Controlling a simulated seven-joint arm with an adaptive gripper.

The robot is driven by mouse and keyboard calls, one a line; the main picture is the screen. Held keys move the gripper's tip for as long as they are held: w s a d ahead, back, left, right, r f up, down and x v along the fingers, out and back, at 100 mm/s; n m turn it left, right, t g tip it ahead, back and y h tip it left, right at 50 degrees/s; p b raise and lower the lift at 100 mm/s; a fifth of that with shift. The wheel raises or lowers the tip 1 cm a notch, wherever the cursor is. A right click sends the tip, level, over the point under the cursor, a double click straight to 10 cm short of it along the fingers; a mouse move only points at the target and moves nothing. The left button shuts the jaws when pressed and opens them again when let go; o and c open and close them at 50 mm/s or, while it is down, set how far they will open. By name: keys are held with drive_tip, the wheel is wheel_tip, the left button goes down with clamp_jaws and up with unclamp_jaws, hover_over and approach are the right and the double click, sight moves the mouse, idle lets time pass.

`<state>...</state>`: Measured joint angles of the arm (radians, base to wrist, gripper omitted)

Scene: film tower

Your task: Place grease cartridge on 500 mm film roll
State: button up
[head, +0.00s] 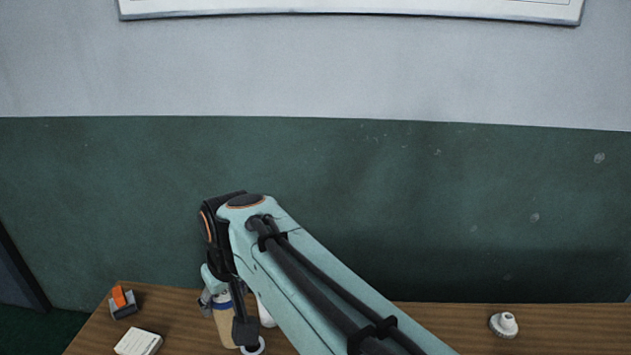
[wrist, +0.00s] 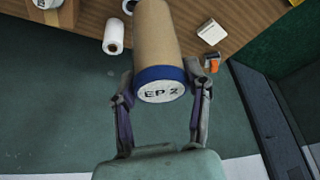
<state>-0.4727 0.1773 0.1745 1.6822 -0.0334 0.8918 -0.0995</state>
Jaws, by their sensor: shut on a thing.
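The grease cartridge (wrist: 158,40) is a tan cylinder with a blue band and a white end cap marked "EP 2". My gripper (wrist: 159,76) is shut on it near the banded end, with one finger on each side. In the head view the cartridge (head: 226,323) shows partly behind my arm, above or beside the wooden table. A white roll (wrist: 114,35) with a dark core hole is left of the cartridge in the wrist view, apart from it. A labelled white round end (wrist: 47,3) is cut off at the upper left. I cannot tell which is the 500 mm film roll.
The wooden table (head: 450,322) runs along a green and grey wall. A white block (head: 138,342) and an orange and grey item (head: 123,301) are at its left end. A small white knobbed object (head: 503,324) stands at the right. Bare tabletop lies around it.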

drive_tip(key=w+d+m, duration=0.2)
drive_tip(key=w+d, duration=0.3)
drive_tip(key=w, duration=0.4)
drive_tip(key=w+a+f, duration=0.5)
drive_tip(key=w+f, duration=0.7)
drive_tip(key=f, duration=0.1)
drive_tip(key=shift+w+a+f+h, duration=0.15)
drive_tip(key=shift+w+f+h, duration=0.1)
drive_tip(key=shift+w+h, duration=0.05)
drive_tip(key=shift+f, duration=0.1)
drive_tip(key=shift+f, duration=0.3)
drive_tip(key=o, duration=1.2)
